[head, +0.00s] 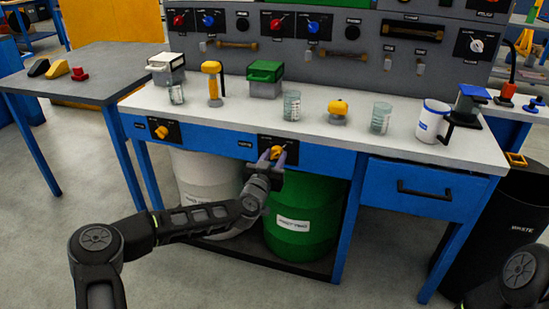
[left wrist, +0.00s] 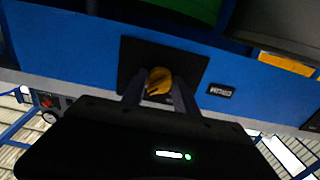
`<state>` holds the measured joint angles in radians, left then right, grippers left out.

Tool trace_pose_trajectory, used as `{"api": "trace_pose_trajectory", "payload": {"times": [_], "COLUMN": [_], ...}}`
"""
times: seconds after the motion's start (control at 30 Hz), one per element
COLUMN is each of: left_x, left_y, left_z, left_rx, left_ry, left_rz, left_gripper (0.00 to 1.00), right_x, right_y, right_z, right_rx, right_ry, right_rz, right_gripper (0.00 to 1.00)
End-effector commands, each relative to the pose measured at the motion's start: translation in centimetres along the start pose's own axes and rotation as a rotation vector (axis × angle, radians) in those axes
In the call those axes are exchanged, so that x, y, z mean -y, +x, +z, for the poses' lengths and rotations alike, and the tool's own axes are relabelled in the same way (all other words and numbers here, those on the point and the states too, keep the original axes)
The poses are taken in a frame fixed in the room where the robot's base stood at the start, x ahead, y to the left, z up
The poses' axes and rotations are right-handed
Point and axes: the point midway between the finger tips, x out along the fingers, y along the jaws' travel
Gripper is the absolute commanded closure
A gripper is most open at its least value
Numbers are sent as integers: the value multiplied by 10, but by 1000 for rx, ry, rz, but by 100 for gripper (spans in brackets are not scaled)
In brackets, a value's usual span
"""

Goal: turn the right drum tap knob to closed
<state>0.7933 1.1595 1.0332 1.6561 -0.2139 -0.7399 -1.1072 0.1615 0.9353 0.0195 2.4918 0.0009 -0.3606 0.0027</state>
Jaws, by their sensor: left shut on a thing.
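The right drum tap knob is a yellow knob (head: 277,152) on a black plate on the blue front rail of the bench, above the green drum (head: 300,215). It also shows in the left wrist view as a yellow knob (left wrist: 159,79) on its dark plate (left wrist: 190,62). My left gripper (head: 275,160) is at this knob, with its two fingers on either side of it, shut on it. In the left wrist view the fingers (left wrist: 158,92) flank the knob and hide part of it. The knob's markings are too small to read. My right gripper is not in view.
Another yellow knob (head: 161,131) sits on the rail to the left, above a white drum (head: 205,185). A blue drawer (head: 420,190) is at the right. Glasses, a white mug (head: 431,122) and a green-lidded box (head: 265,78) stand on the bench top, above the arm.

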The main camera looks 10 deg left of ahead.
Motion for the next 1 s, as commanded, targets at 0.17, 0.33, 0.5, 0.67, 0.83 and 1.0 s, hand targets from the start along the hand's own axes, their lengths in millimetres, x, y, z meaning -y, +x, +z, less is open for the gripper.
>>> {"api": "trace_pose_trajectory", "payload": {"times": [0.17,0.33,0.5,0.67,0.83,1.0], "left_x": [-1,-1,-1,0,0,-1], "left_y": [0,0,0,0,0,0], "left_z": [1,1,2,2,3,3], "left_rx": [-2,-4,-5,-4,-4,-3], "left_ry": [-34,-108,-226,-370,-534,-696], "left_rz": [1,2,0,0,-1,0], "left_gripper": [100,100,100,100,100,100], "right_x": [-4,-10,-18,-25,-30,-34], "right_y": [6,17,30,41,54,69], "right_z": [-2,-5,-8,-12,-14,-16], "right_rx": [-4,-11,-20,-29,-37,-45], "right_ry": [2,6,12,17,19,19], "right_rz": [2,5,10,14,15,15], "right_gripper": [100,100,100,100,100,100]}}
